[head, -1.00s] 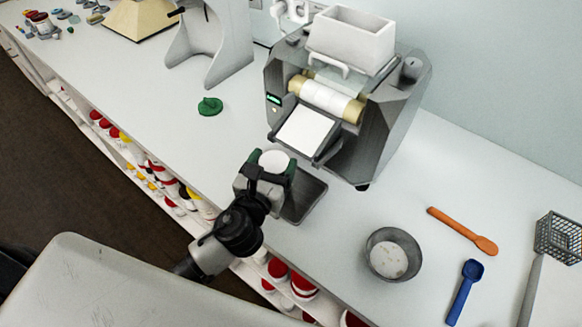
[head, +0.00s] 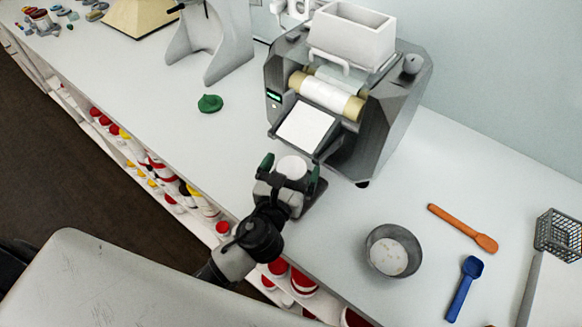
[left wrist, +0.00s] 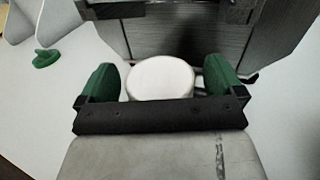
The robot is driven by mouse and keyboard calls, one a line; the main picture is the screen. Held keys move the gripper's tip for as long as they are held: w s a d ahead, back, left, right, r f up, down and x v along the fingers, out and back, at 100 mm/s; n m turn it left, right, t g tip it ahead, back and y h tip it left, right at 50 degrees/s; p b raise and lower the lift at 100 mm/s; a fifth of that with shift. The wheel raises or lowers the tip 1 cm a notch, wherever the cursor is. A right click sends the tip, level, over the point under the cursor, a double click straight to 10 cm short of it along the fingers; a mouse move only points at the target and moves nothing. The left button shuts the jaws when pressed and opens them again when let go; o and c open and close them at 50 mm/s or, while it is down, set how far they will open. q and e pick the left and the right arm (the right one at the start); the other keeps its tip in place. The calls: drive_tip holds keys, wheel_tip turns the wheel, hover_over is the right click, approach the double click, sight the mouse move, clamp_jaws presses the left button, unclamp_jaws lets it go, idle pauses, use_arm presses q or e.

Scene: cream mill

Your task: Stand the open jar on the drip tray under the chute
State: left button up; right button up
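The jar shows as a white round top in the head view (head: 292,167) and in the left wrist view (left wrist: 160,78). It is upright, below the mill's pale chute (head: 305,127). The dark drip tray (head: 316,197) is mostly hidden by my gripper, so the jar's contact with it cannot be seen. My left gripper (head: 291,171) is open around the jar. In the left wrist view its green fingers (left wrist: 162,84) stand on either side with a gap to the jar. My right gripper is not in view.
The grey mill (head: 390,125) stands right behind the jar. A green knobbed piece (head: 209,104) lies to the left. A metal bowl (head: 393,251), an orange spoon (head: 463,228) and a blue scoop (head: 464,290) lie to the right. The counter at the left is mostly clear.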

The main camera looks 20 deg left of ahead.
use_arm(q)
drive_tip(key=shift+r, duration=0.1)
drive_tip(key=shift+s, duration=0.1)
drive_tip(key=s+b, duration=0.1)
drive_tip(key=s, duration=0.6)
drive_tip(key=s+b, duration=0.1)
drive_tip(key=s, duration=0.2)
drive_tip(key=shift+s+a+b, duration=0.25)
drive_tip(key=shift+s+b, duration=0.1)
drive_tip(key=shift+s+r, duration=0.1)
drive_tip(key=shift+s, duration=0.5)
